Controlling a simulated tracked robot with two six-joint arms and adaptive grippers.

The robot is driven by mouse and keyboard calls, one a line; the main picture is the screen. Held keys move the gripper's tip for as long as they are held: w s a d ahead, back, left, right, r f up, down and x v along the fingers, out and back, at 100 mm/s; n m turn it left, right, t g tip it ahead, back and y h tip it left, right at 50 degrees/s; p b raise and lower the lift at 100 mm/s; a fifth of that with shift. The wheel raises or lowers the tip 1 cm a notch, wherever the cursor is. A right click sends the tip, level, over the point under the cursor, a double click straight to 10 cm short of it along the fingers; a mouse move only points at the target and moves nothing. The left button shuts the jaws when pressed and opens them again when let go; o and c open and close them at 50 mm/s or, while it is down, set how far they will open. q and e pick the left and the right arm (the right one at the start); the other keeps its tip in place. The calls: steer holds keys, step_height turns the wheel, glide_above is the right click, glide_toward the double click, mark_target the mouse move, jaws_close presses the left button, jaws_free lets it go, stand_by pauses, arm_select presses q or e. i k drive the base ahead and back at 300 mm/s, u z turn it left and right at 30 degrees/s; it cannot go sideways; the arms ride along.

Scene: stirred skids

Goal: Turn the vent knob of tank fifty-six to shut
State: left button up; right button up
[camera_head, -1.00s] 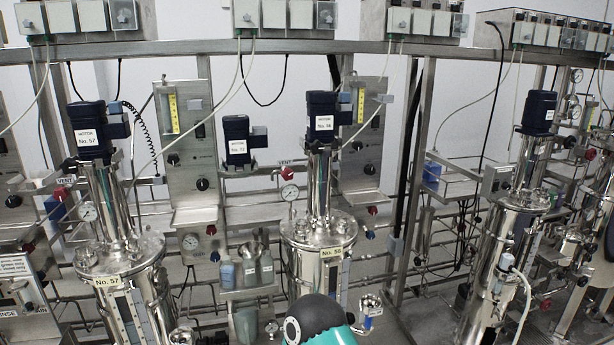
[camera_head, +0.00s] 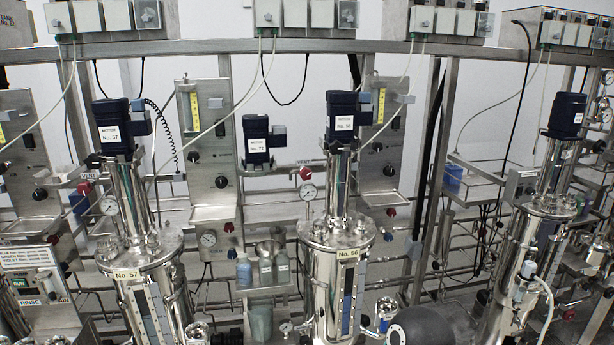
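Tank fifty-six (camera_head: 324,275) is the upright steel vessel right of centre in the head view, with a "No. 56" label on its front and a dark blue motor (camera_head: 341,122) on top. A red knob (camera_head: 305,173) sits under a small "VENT" label just left of its column, above a round pressure gauge (camera_head: 308,191). I cannot tell from its shape whether the knob is open or shut. Nothing touches it. Neither of my grippers is in view.
Tank fifty-seven (camera_head: 140,272) stands to the left, with its own red vent knob (camera_head: 84,188). Bottles stand on a small shelf (camera_head: 268,293) between the tanks. A steel frame post (camera_head: 440,170) rises right of tank fifty-six. A dark rounded part, probably mine, shows bottom right.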

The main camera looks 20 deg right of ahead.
mark_target(305, 174)
steer(key=z, duration=0.05)
steer(key=i, duration=1)
steer(key=u, duration=0.05)
